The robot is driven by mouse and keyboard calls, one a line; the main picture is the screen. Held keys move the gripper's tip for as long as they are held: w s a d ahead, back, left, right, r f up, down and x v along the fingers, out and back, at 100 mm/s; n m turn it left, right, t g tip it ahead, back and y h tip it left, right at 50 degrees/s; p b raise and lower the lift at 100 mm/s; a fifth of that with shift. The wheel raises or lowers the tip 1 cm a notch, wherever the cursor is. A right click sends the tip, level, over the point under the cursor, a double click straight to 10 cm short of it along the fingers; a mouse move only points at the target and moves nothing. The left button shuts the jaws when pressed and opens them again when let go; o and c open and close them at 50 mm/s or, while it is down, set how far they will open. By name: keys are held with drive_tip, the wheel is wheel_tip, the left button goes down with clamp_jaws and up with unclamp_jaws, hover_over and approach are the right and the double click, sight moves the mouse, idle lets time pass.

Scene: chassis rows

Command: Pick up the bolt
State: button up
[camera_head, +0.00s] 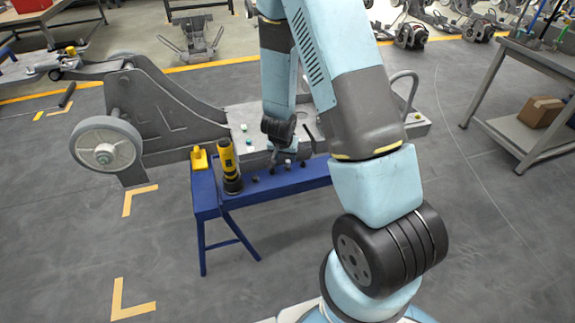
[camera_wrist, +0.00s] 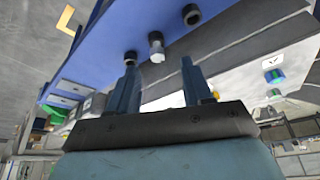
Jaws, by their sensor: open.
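Several small bolts stand on a narrow blue bench (camera_head: 205,190). In the wrist view, a bolt with a pale silver end (camera_wrist: 156,46) is between two dark-headed bolts, one at the left (camera_wrist: 130,58) and one higher at the right (camera_wrist: 193,14). My gripper (camera_wrist: 159,63) is open and empty, and its two fingers point at the bench on either side of the silver bolt, which appears just beyond the fingertips. In the head view, my gripper (camera_head: 284,157) is low over the bench among the bolts, and my arm partly hides that area.
A yellow-and-black power tool (camera_head: 229,167) stands upright left of the bolts, beside a yellow block (camera_head: 199,158). A grey chassis (camera_head: 160,110) with a wheel lies right behind the bench. A metal cart (camera_head: 520,135) holding a cardboard box (camera_head: 540,111) is at the right. Floor in front is clear.

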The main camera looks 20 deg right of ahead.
sight(288, 162)
drive_tip(key=shift+x, duration=2.45)
drive_tip(key=shift+s+d, duration=0.15)
clamp_jaws()
